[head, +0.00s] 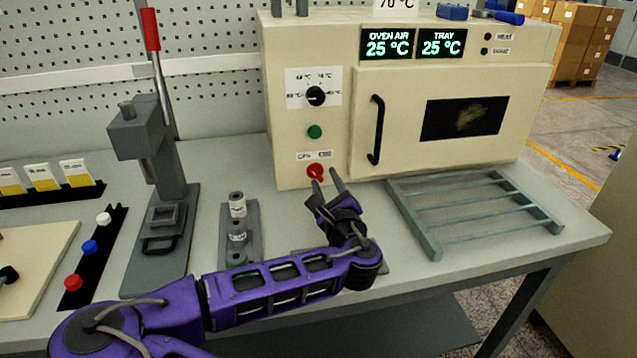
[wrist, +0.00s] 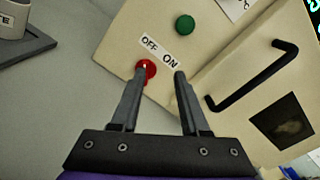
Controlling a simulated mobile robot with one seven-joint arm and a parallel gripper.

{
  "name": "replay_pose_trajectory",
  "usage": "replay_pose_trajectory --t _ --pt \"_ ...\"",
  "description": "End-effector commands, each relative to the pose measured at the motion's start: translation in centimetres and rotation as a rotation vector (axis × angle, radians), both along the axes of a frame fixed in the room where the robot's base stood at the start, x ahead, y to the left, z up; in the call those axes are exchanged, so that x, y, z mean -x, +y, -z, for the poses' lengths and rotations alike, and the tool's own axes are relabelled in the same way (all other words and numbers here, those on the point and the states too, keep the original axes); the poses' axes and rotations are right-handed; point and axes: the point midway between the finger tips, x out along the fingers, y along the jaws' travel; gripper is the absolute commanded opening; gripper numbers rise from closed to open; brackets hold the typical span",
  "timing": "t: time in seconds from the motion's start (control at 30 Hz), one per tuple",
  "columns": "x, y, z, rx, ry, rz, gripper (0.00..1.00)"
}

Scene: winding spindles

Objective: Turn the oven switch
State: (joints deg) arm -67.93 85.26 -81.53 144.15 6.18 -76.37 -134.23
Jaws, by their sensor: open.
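The oven switch is a red knob (head: 316,171) low on the left of the cream oven's front panel (head: 290,150). In the wrist view the red switch (wrist: 146,69) sits below a label (wrist: 159,50) reading OFF and ON, with a pale mark on its face. My gripper (head: 325,182) is open in front of the switch. In the wrist view the two fingertips (wrist: 158,72) are apart, the left one overlapping the lower edge of the switch and the right one beside it over the panel. I cannot tell whether a finger touches the switch.
Above the switch are a green button (head: 314,131) and a black dial (head: 316,96). A black door handle (head: 376,130) sticks out to the right. A slatted metal rack (head: 480,215) lies right of my gripper. A spindle stand (head: 254,225) and a grey press (head: 160,170) stand left.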

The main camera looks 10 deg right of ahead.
Motion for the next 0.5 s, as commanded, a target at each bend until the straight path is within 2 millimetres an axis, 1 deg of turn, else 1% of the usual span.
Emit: replay_pose_trajectory --t 0.03,0.2,0.23,0.27,0.4,0.5 --pt "0.0 0.0 1.7 -0.001 0.002 0.0 0.45" --pt "0.0 0.0 5.4 -0.002 0.002 0.001 0.45" --pt "-1.0 0.0 4.7 -0.004 -0.003 -0.001 0.45" --pt "-1.7 0.0 4.5 -0.006 -0.004 -0.001 0.45" --pt "-4.4 0.0 4.6 -0.005 -0.002 0.0 0.45" --pt "-5.9 0.0 4.5 -0.006 -0.002 0.0 0.45"
